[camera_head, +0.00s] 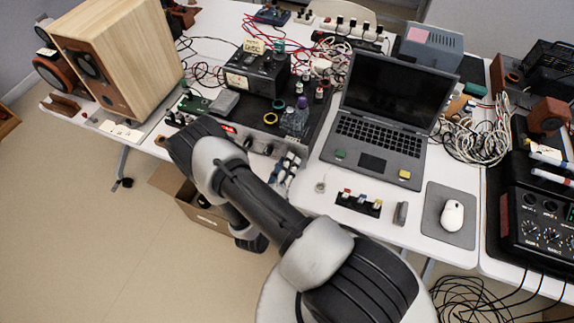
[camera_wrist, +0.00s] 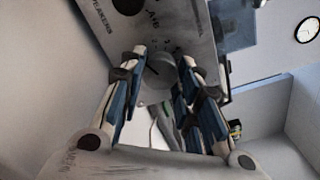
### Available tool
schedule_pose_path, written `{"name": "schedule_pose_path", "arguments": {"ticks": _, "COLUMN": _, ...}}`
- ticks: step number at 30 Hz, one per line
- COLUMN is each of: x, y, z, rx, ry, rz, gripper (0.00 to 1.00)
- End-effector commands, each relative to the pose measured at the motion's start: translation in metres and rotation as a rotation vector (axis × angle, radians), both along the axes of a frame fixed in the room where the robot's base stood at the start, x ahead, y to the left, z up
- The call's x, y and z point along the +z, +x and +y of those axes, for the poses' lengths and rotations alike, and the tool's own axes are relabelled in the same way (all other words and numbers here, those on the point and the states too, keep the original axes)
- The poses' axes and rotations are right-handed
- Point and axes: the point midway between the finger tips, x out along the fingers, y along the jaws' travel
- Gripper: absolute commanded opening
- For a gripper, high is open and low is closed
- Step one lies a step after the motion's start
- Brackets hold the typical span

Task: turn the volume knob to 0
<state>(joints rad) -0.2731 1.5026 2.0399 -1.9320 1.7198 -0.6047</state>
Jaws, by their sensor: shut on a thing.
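The volume knob (camera_wrist: 160,72) is a grey round knob on a light grey printed front panel (camera_wrist: 185,25). It shows in the wrist view at the top middle, with a dark mark on its face. The panel's print is only partly legible, and I cannot read the knob's setting.
Another knob (camera_wrist: 128,4) sits on the same panel. In the head view a laptop (camera_head: 385,135) stands close right of my gripper, and a wooden speaker (camera_head: 120,55) stands left. A meter box (camera_head: 257,72) is behind. An open cardboard box (camera_head: 205,208) lies below the table edge.

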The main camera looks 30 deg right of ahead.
Motion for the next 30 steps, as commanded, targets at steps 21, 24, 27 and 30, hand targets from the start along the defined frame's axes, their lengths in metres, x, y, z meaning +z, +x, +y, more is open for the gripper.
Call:
{"name": "schedule_pose_path", "arguments": {"ticks": 21, "x": 0.0, "y": -0.0005, "z": -0.0002, "rx": 0.0, "ry": -0.208, "rz": 0.269, "gripper": 0.06}}
{"name": "schedule_pose_path", "arguments": {"ticks": 24, "x": 0.0001, "y": -0.0005, "z": -0.0003, "rx": 0.0, "ry": -0.212, "rz": 0.274, "gripper": 0.06}}
{"name": "schedule_pose_path", "arguments": {"ticks": 27, "x": 0.0001, "y": -0.0005, "z": -0.0003, "rx": 0.0, "ry": -0.213, "rz": 0.275, "gripper": 0.06}}
{"name": "schedule_pose_path", "arguments": {"ticks": 30, "x": 0.0001, "y": -0.0005, "z": -0.0003, "rx": 0.0, "ry": -0.212, "rz": 0.274, "gripper": 0.06}}
